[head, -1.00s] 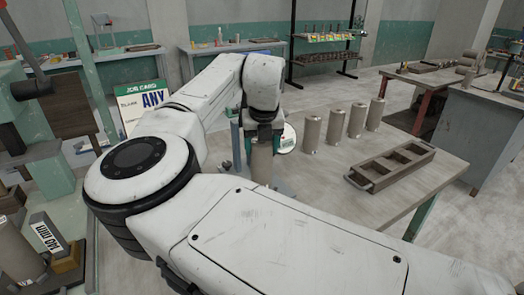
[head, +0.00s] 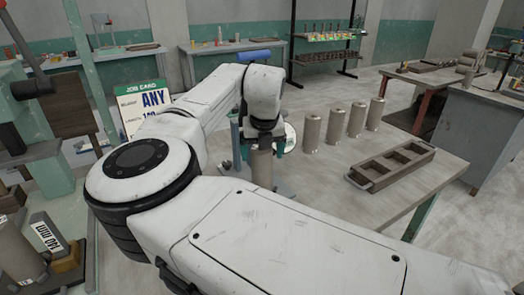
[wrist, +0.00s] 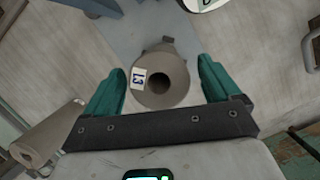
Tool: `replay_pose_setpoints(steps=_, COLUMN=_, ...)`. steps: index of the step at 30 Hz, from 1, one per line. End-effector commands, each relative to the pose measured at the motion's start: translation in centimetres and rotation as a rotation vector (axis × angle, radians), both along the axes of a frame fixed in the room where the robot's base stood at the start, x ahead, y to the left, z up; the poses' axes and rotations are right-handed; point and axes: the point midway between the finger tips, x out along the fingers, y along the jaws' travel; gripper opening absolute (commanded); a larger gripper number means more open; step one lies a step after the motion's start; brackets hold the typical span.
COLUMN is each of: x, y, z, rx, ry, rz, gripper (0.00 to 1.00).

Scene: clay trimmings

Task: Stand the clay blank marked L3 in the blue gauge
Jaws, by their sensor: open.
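The clay blank marked L3 (wrist: 165,82) is a grey-brown cylinder with a hole in its top end and a white label. It stands upright between the two teal fingers of my gripper (wrist: 162,85), with a gap on each side. In the head view, the blank (head: 262,168) shows below my open gripper (head: 263,150). A blue-grey base, apparently the blue gauge (head: 285,186), lies around its foot. The base also shows in the wrist view (wrist: 140,28), with a dark bracket close behind the blank. How the foot sits is hidden.
Several similar blanks (head: 311,131) stand in a row on the table to the right. A compartmented tray (head: 362,184) lies there. A white disc (head: 290,137) is close right of my gripper. A job card (head: 143,103) stands behind my arm.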

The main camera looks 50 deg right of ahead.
Motion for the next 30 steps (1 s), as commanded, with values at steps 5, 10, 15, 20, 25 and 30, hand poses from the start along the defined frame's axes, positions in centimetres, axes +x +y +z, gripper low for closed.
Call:
replay_pose_setpoints(steps=5, x=-0.1, y=0.1, z=0.7, rx=-0.001, ry=-0.001, rz=0.000, gripper=0.90)
replay_pose_setpoints(steps=10, x=-0.7, y=0.5, z=3.3, rx=-0.003, ry=-0.002, rz=0.000, gripper=0.90)
replay_pose_setpoints(steps=15, x=-1.3, y=1.0, z=5.8, rx=-0.003, ry=-0.002, rz=0.001, gripper=0.90)
replay_pose_setpoints(steps=20, x=-1.6, y=1.3, z=7.1, rx=-0.001, ry=0.000, rz=0.000, gripper=0.90)
replay_pose_setpoints(steps=25, x=-1.7, y=1.4, z=7.4, rx=0.000, ry=0.000, rz=0.000, gripper=0.90)
replay_pose_setpoints(steps=30, x=-1.7, y=1.4, z=7.4, rx=0.000, ry=0.000, rz=0.000, gripper=0.90)
